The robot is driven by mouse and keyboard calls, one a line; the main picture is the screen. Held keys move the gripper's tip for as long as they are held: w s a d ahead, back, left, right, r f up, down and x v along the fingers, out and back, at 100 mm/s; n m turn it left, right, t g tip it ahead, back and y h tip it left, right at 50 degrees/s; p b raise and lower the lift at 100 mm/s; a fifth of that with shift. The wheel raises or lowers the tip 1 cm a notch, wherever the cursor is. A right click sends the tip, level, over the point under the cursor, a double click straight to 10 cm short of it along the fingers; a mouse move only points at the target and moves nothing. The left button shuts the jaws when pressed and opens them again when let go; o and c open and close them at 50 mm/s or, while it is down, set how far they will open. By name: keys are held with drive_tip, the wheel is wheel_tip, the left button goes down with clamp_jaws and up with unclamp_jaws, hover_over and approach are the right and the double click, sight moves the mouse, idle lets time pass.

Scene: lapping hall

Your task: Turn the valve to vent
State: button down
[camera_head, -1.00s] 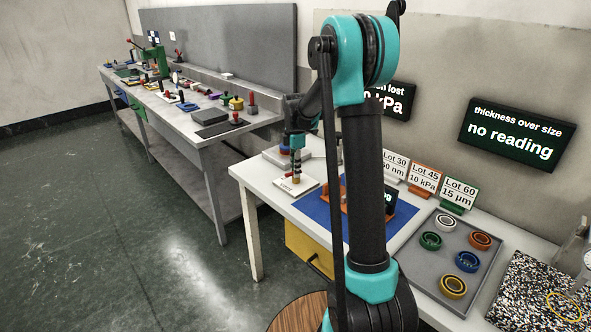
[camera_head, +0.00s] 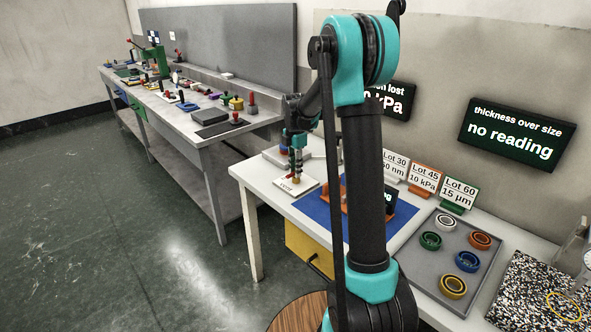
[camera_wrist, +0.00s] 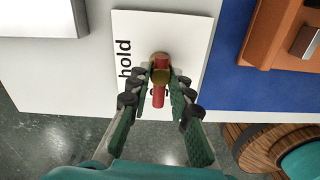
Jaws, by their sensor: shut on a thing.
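The valve has a brass hub and a red handle (camera_wrist: 158,96). It sits on a white plate (camera_wrist: 190,28), which shows the word "hold" on its left side in the wrist view. The handle points toward the bottom of that view, toward the table's front edge. My gripper (camera_wrist: 161,80) is shut on the valve handle, with one dark green finger on each side. In the head view my gripper (camera_head: 297,172) is low over the plate (camera_head: 283,187). The lettering on the plate is too small to read there, and the fingers hide most of the valve.
A blue mat (camera_head: 312,208) with an orange fixture (camera_head: 334,197) lies right of the plate. A grey tray (camera_head: 429,268) with several coloured rings stands farther right. A grey block (camera_wrist: 50,16) is at the wrist view's upper left. A wooden round top (camera_wrist: 262,150) is below the table edge.

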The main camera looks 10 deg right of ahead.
drive_tip(key=c, duration=1.4)
unclamp_jaws()
drive_tip(key=shift+o, duration=0.2)
drive_tip(key=shift+r, duration=0.15)
wheel_tip(320, 180, up, 12)
drive_tip(key=shift+w, duration=0.1)
